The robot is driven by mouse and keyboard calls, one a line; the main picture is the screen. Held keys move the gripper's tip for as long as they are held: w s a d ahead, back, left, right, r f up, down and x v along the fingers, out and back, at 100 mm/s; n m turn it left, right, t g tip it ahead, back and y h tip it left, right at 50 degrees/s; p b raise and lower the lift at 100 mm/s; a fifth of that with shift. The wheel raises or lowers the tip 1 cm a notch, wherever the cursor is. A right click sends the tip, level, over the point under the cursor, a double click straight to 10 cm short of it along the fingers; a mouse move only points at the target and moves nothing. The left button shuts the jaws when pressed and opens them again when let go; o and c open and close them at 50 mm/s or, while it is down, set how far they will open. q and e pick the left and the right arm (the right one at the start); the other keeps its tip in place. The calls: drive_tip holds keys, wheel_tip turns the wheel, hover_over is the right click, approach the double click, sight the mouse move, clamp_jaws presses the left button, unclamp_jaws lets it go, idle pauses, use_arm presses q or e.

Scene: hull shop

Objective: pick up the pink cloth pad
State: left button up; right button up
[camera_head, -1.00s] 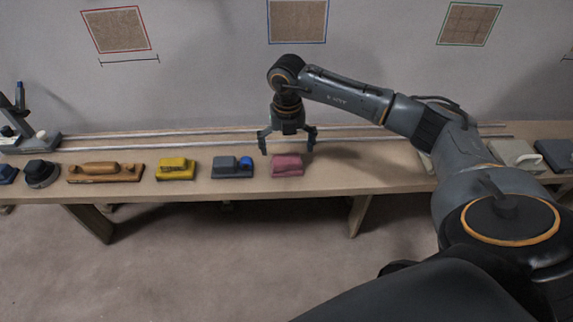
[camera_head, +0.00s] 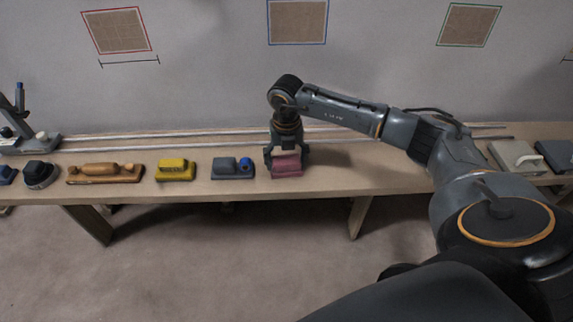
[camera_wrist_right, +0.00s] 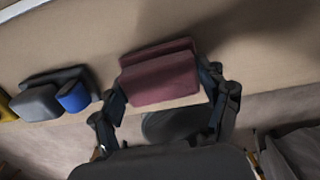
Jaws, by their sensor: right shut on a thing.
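The pink cloth pad (camera_head: 288,166) sits on the long wooden bench, near its front edge. My right gripper (camera_head: 287,158) reaches down over it from above, with its fingers on either side of the pad. In the right wrist view, the pad (camera_wrist_right: 160,76) lies between the two fingers of my right gripper (camera_wrist_right: 166,100), which is shut on it. The pad appears to be at bench level; I cannot tell whether it is clear of the top. My left gripper is not in view.
On the bench (camera_head: 330,182), left of the pad, stand a grey block with a blue knob (camera_head: 233,167), a yellow block (camera_head: 176,169) and a long orange-brown sander (camera_head: 105,172). Metal rails run behind. A pale block (camera_head: 516,155) stands far right.

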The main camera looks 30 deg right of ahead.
drive_tip(key=shift+s+f, duration=0.2)
drive_tip(key=shift+f, duration=0.1)
drive_tip(key=shift+r, duration=0.3)
wheel_tip(320, 180, up, 2)
drive_tip(key=shift+w+r+p, duration=0.15)
drive_tip(key=shift+p, duration=0.15)
use_arm(q)
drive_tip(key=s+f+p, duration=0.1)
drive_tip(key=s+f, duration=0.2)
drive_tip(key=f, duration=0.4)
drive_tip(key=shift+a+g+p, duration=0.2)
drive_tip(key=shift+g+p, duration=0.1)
drive_tip(key=shift+p, duration=0.05)
use_arm(e)
drive_tip(key=s+a+r, duration=0.9)
drive_tip(key=s+r, duration=0.1)
drive_tip(key=shift+s+r, duration=0.15)
drive_tip(key=shift+s, duration=0.25)
